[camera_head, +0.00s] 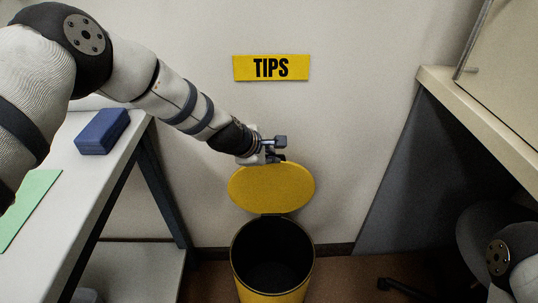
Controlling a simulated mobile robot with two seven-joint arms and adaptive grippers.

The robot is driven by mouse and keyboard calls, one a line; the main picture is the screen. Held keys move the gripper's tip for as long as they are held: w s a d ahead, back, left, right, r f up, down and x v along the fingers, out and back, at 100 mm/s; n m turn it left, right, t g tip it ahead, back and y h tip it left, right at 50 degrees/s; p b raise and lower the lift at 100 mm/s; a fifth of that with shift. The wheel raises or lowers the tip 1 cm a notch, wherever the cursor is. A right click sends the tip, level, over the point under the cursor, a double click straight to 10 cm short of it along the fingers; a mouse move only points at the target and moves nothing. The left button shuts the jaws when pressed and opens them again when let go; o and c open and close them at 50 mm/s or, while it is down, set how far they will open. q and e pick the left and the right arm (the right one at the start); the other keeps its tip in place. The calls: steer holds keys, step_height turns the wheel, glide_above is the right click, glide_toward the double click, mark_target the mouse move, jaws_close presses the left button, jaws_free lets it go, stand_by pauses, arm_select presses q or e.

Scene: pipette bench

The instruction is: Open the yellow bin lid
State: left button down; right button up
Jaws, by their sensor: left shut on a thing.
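The yellow bin (270,297) stands on the floor against the wall, and its dark inside shows. Its round yellow lid (271,189) is raised, standing up behind the bin opening and facing me. My left gripper (277,153) is at the top edge of the lid and is shut on it. The fingertips are small in the view and partly hidden behind the lid's edge. At the lower right, part of my right arm shows, but the right gripper is out of view.
A yellow TIPS sign (271,68) is on the wall above the bin. At left, a white bench (84,203) holds a blue box (102,131) and a green mat (28,205). At right are a beige worktop (450,88) and a dark chair.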

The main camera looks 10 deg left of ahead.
arm_select(q)
steer(key=shift+a, duration=0.15)
steer(key=c, duration=1.8)
jaws_free()
steer(key=v, duration=1.2)
steer(key=shift+f, duration=0.1)
